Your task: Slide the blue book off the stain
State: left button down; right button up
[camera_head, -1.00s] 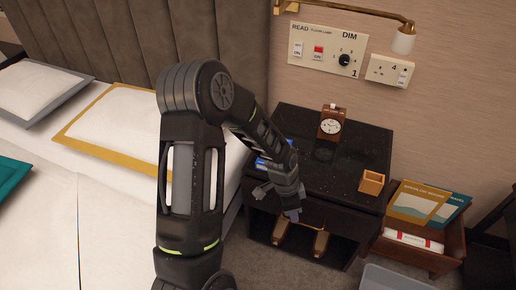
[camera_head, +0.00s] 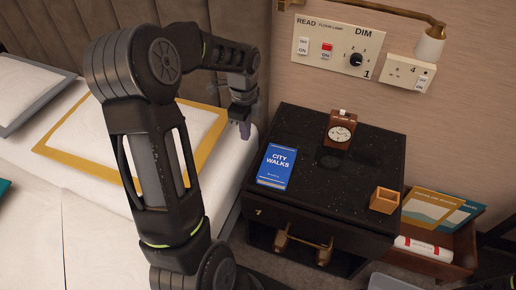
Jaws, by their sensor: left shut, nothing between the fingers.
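The blue book (camera_head: 276,166), titled "City Walks", lies flat at the left edge of the black nightstand top (camera_head: 345,190). A faint dark round patch (camera_head: 330,160) shows on the top in front of the clock, apart from the book. I cannot tell whether it is the stain; anything under the book is hidden. My left gripper (camera_head: 244,131) is shut and empty, pointing down above the bed's edge, up and left of the book and apart from it.
A wooden clock (camera_head: 340,132) stands at the back of the nightstand and a small wooden box (camera_head: 384,200) at its right front. The middle is clear. A brass lamp (camera_head: 430,45) hangs from the wall. A wooden crate (camera_head: 465,265) with booklets stands at right.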

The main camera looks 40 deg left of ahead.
aim_at(320, 181)
pick_arm(q)
jog(key=d+f, duration=0.1)
jog(key=f, duration=0.2)
jog(key=f+b, duration=0.1)
jog(key=f, duration=0.2)
jog(key=d+f, duration=0.1)
jog(key=f, duration=0.3)
jog(key=shift+w+d, duration=0.3)
jog(key=shift+w, duration=0.1)
jog(key=shift+w+d, duration=0.2)
jog(key=shift+d, duration=0.5)
jog(key=w+d, duration=0.2)
jog(key=d, duration=0.4)
jog(key=w+d, duration=0.2)
jog(key=d, duration=0.4)
jog(key=w+d+b, duration=0.1)
jog(key=w+d, duration=0.1)
jog(key=d, duration=0.5)
jog(key=shift+w, duration=0.2)
